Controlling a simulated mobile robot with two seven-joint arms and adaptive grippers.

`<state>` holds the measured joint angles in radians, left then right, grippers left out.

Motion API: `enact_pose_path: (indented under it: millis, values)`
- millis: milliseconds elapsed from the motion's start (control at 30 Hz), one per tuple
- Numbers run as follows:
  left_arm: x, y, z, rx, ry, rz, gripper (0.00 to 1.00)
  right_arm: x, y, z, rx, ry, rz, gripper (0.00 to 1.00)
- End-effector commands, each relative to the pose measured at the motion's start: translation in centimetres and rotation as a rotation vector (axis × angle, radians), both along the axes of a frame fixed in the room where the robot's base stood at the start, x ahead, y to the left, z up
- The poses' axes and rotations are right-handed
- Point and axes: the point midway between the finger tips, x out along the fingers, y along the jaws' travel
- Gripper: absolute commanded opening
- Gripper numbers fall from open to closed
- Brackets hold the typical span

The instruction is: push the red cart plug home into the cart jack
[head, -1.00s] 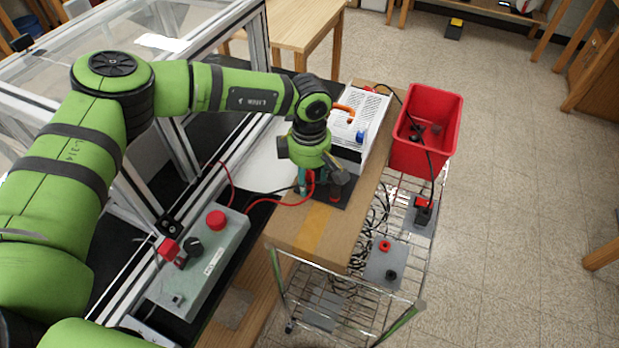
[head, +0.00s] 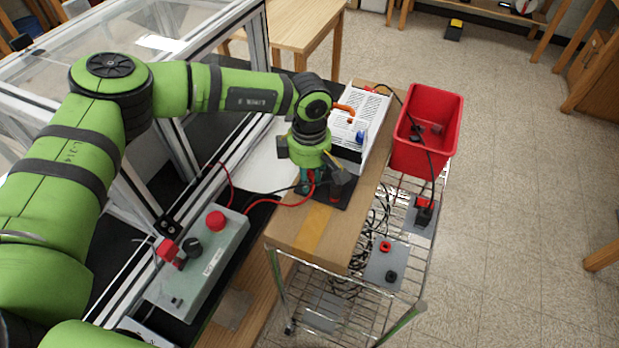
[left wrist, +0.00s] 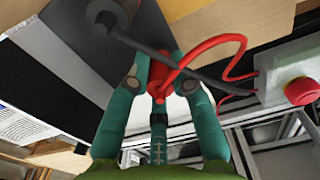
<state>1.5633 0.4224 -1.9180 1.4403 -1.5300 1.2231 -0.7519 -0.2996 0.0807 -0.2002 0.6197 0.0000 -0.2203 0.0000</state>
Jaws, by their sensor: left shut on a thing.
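The red plug (left wrist: 160,78) is between the teal fingers of my left gripper (left wrist: 163,82), which is shut on it. A red cable loops from the plug. In the head view my left gripper (head: 307,187) is low over the dark plate (head: 350,192) on the brown top, largely hiding the plug. A red ring (head: 334,197) shows on that plate, right of the fingers. Another red socket (head: 385,246) sits on a grey plate on the wire cart. I cannot tell which is the cart jack or whether the plug touches one. My right gripper is not in view.
A black cable end (left wrist: 108,18) crosses close to the fingers. A grey-green control box (head: 200,270) with a red button stands left. A white box (head: 362,125) is behind the gripper; a red bin (head: 427,130) is on the right. The floor at right is open.

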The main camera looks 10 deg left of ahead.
Motion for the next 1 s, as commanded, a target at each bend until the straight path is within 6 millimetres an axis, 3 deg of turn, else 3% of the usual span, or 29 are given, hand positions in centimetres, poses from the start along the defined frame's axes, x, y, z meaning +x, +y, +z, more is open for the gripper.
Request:
enact_pose_path:
  millis: [1000]
  values:
    - [0.0, 0.0, 4.3, 0.0, -0.001, 0.001, 0.0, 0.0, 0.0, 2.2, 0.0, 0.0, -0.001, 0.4]
